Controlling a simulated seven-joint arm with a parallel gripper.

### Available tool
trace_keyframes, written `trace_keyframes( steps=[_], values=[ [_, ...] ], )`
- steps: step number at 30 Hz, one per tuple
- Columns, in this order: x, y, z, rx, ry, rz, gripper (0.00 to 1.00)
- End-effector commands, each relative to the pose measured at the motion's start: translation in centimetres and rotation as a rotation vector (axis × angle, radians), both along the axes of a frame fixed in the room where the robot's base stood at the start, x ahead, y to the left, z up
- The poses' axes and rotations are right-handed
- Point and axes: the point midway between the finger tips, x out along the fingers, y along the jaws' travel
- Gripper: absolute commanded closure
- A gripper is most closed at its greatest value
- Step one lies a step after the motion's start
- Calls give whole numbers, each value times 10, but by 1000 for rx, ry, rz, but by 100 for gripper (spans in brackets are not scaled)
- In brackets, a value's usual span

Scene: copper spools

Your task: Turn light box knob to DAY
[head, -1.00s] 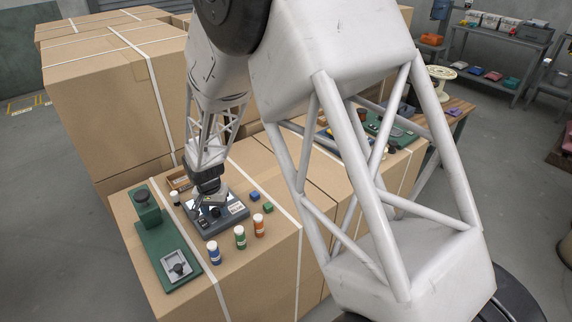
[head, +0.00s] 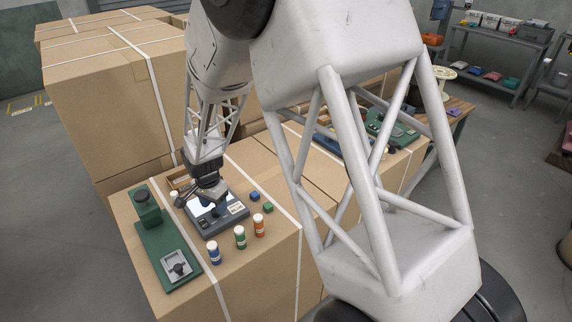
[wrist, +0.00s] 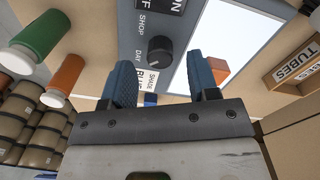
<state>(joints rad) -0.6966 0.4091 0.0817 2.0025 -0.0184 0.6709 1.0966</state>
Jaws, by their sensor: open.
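The grey light box (head: 228,217) lies on the cardboard surface, with a bright white panel (wrist: 228,52) on its top. Its black round knob (wrist: 160,51) shows in the wrist view, with the labels SHOP, DAY and SHADE around its left and lower side. I cannot clearly tell which label the knob points to. My gripper (wrist: 162,82) is open, its two blue fingers apart and empty. In the wrist view the knob appears above the gap between the fingertips, not gripped. In the head view my gripper (head: 212,194) is over the light box and hides part of it.
Blue (head: 214,254), green (head: 240,238) and orange (head: 258,226) capped bottles stand in front of the light box. A green stand (head: 165,245) is to the left. A wooden TUBES box (wrist: 294,62) is nearby.

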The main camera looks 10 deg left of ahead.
Motion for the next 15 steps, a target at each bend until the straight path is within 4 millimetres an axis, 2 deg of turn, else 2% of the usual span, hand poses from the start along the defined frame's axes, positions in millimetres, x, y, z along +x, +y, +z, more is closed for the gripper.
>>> trace_keyframes(
  steps=[12,15],
  values=[
    [1,2,57,2,-3,1,45],
    [2,-12,66,4,-5,5,45]
  ],
)
